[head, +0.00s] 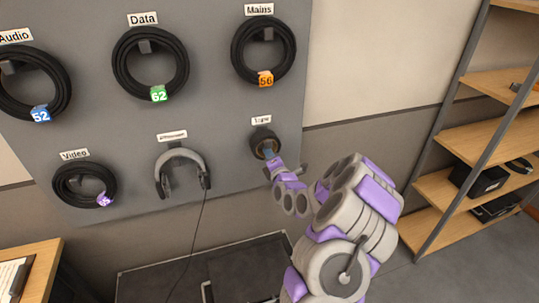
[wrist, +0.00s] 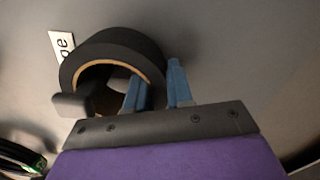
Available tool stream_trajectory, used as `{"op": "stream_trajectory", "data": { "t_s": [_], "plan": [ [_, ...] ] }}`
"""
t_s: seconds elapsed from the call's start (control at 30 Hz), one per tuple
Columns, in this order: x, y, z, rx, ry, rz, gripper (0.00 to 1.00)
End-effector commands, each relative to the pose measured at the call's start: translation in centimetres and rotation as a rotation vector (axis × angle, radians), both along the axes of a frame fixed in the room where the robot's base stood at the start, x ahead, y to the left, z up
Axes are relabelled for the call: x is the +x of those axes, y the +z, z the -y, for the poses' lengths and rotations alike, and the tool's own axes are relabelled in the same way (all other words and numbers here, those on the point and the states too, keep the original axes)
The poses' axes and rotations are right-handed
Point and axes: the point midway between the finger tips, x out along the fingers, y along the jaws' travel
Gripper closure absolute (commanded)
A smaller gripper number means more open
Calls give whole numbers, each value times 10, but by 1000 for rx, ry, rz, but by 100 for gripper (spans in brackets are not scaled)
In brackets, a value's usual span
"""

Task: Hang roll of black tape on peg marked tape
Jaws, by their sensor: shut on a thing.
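The black tape roll (head: 259,134) is up against the grey board, just below the peg label that appears to read Tape (head: 261,119). In the wrist view the roll (wrist: 117,45) shows its brown inner core. My gripper (head: 271,154) is shut on the roll's wall; in the wrist view one blue fingertip of my gripper (wrist: 156,84) is inside the ring and the other outside. A dark grey peg end (wrist: 72,105) shows at the ring's lower left and appears to pass through its opening. Whether the roll's weight rests on the peg cannot be told.
Coiled cables hang on the board (head: 215,100), including the Mains coil (head: 236,55) above. Headphones (head: 181,160) hang to the left of the roll, their cord dangling. A dark case (head: 135,285) lies below. Wooden shelves (head: 440,190) stand at right.

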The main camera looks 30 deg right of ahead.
Motion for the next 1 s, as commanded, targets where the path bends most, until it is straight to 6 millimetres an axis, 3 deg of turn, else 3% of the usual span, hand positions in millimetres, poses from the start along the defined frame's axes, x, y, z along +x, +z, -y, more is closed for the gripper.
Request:
{"op": "stream_trajectory", "data": {
  "t_s": [0.37,0.4,0.7,1.0],
  "plan": [
    [0,0,0,0,0,0,100],
    [0,0,0,-1,0,0,78],
    [0,0,0,-1,1,-1,49],
    [-1,-1,0,1,0,-2,49]
  ]
}}
